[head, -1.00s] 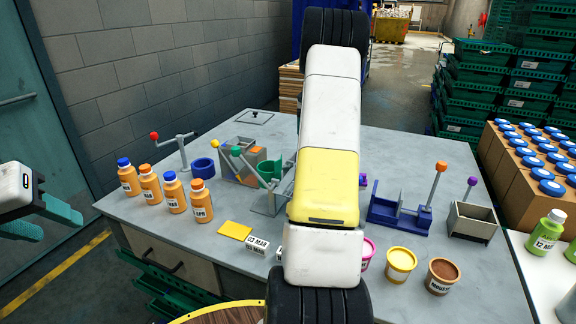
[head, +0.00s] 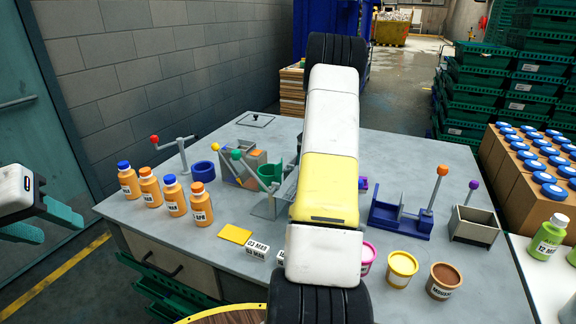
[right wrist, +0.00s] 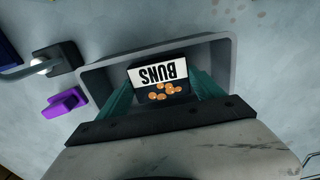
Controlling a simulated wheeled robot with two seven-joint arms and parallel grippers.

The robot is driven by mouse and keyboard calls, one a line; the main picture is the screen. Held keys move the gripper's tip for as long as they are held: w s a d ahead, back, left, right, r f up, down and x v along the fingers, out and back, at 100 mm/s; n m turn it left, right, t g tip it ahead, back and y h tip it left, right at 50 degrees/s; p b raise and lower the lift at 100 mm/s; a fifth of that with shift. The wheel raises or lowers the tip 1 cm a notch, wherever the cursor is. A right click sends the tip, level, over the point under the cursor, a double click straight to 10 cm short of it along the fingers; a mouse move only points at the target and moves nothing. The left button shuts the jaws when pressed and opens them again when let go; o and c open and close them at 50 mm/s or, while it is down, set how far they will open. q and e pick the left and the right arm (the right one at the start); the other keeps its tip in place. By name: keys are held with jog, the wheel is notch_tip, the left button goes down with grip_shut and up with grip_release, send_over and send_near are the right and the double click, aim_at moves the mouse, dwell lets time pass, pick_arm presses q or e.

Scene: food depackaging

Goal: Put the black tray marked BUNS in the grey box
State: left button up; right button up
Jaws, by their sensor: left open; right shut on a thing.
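The black tray marked BUNS (right wrist: 160,80), with small orange-brown rounds pictured on it, is between the teal fingers of my right gripper (right wrist: 160,88) in the right wrist view. The gripper is shut on it. Around the tray and fingertips is the pale rim of the grey box (right wrist: 98,76); whether the tray touches its floor I cannot tell. In the head view my right arm covers the middle of the table and hides the right gripper, tray and this box. My left gripper (head: 60,226) is open and empty, off the table's left side.
In the head view, several orange bottles (head: 175,196) stand at the table's left and tubs (head: 402,268) at the front right. A blue lever fixture (head: 402,222) and a small grey bin (head: 473,226) stand at right. A purple clip (right wrist: 63,103) lies beside the box.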

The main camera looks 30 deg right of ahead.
jog(key=o, duration=1.4)
jog(key=shift+f, duration=0.1)
